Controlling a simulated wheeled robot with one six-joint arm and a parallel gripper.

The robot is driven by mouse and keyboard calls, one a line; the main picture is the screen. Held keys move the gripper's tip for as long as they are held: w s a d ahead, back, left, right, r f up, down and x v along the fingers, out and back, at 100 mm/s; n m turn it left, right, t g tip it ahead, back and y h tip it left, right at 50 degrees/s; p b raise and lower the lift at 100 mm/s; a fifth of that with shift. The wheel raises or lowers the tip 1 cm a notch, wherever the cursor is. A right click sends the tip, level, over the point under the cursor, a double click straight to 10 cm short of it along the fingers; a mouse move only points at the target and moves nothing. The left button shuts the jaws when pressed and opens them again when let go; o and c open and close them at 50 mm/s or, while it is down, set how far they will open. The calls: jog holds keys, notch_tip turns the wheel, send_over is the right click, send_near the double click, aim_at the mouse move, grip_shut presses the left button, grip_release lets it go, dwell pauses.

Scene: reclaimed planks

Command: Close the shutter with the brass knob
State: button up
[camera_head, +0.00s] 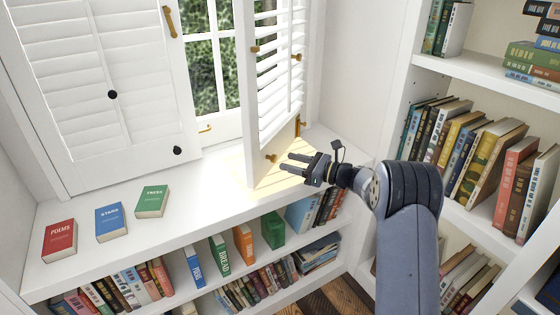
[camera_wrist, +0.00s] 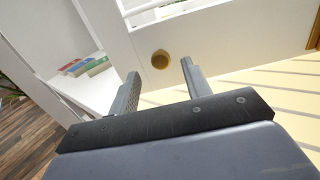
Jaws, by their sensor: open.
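The white louvred shutter with brass knobs (camera_head: 250,110) stands swung out from the window at the right. Its lower brass knob (camera_head: 270,158) sits low on the panel face. My gripper (camera_head: 286,162) is open and empty, just right of that knob, with its fingers pointing toward it. In the wrist view the round brass knob (camera_wrist: 160,59) shows between the two fingertips (camera_wrist: 160,70), with the shutter's bottom rail (camera_wrist: 230,45) behind it. Whether the fingers reach around the knob or stop short of it, I cannot tell.
A left shutter with black knobs (camera_head: 100,85) lies flat over its side of the window (camera_head: 208,60). Red (camera_head: 59,240), blue (camera_head: 110,222) and green (camera_head: 152,201) books lie on the white sill top (camera_head: 200,205). Bookshelves (camera_head: 480,75) stand at right.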

aim_at(276, 158)
jog(key=shift+x, duration=2)
jog(key=shift+c, duration=0.4)
